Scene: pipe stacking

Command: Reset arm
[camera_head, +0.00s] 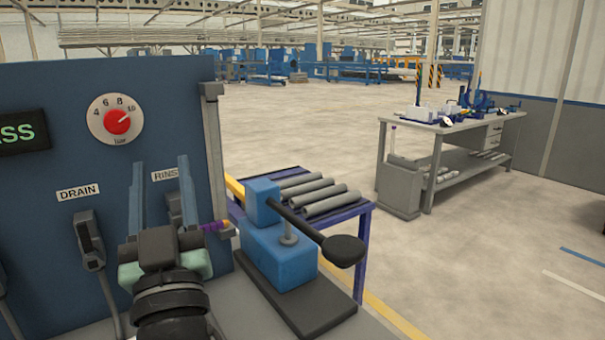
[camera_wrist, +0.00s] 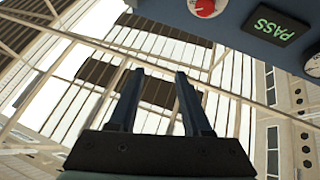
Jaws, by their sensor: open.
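My gripper (camera_head: 161,200) is in front of the blue control panel (camera_head: 165,110) in the head view, with its two fingers pointing up. In the wrist view my gripper (camera_wrist: 158,92) shows two dark fingers spread apart with nothing between them. Beyond the fingers the wrist view shows the roof structure (camera_wrist: 90,80). Several grey pipes (camera_head: 318,198) lie side by side on a blue-framed table (camera_head: 362,212) to the right of the panel, apart from my gripper.
A blue clamp device with a black lever (camera_head: 280,250) stands close right of my arm on the grey bench. The panel has a red knob (camera_head: 117,122), a lit PASS display (camera_head: 22,132), and DRAIN and RINSE levers. A workbench (camera_head: 445,140) stands at back right. Open floor lies beyond.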

